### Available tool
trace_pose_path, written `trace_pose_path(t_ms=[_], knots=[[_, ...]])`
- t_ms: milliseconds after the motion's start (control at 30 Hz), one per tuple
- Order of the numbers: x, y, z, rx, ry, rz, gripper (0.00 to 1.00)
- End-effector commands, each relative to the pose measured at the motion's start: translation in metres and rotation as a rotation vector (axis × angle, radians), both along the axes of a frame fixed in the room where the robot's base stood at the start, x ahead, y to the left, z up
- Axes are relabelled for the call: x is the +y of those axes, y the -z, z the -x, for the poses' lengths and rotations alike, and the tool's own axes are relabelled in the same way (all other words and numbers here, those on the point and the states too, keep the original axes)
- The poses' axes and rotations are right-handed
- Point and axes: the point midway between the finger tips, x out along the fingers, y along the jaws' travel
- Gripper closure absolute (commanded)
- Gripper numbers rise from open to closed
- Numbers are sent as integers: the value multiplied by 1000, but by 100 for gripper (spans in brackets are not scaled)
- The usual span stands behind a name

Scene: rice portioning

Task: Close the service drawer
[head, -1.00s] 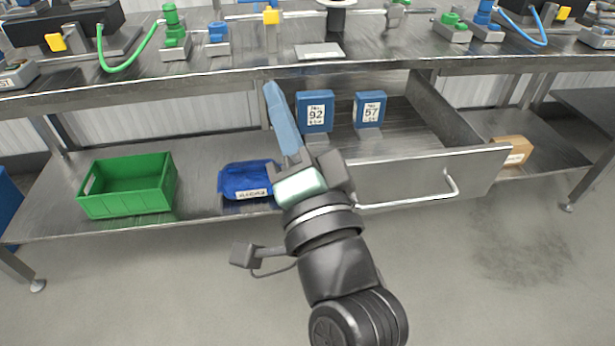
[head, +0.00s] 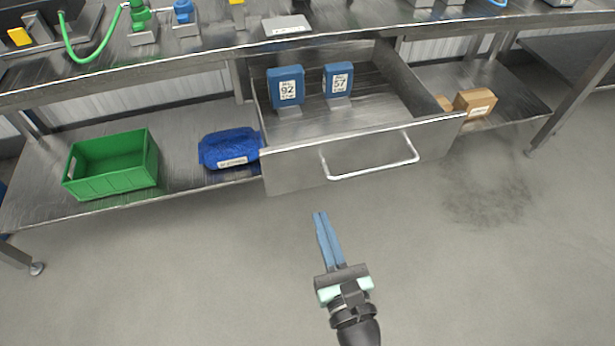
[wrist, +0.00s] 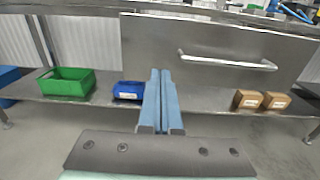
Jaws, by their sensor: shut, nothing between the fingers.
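The service drawer (head: 360,161) is pulled out from under the steel workbench, and its grey front with a bar handle (head: 372,172) faces me. Inside it stand two blue blocks with labels, one reading 92 (head: 287,88) and one reading 57 (head: 338,81). My gripper (head: 321,214) has its two blue fingers together and empty, in front of and apart from the drawer. In the wrist view the fingers (wrist: 160,74) point toward the left part of the drawer front (wrist: 215,50), and the handle (wrist: 228,62) lies to their right. The drawer's inside is hidden there.
On the lower shelf are a green crate (head: 112,188), a blue bin (head: 230,149) left of the drawer, and cardboard boxes (head: 475,102) right of it. The bench top (head: 180,62) holds several fixtures. The floor in front is clear.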

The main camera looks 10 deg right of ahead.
Motion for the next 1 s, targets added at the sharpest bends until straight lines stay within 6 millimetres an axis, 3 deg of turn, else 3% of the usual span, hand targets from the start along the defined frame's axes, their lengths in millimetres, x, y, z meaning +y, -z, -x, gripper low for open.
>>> trace_pose_path(t_ms=[300,500,1000], knots=[[3,-2,-64,-4,-3,4,100],[4,-1,-88,-2,-3,4,100],[4,-1,-98,-1,-1,4,100]])
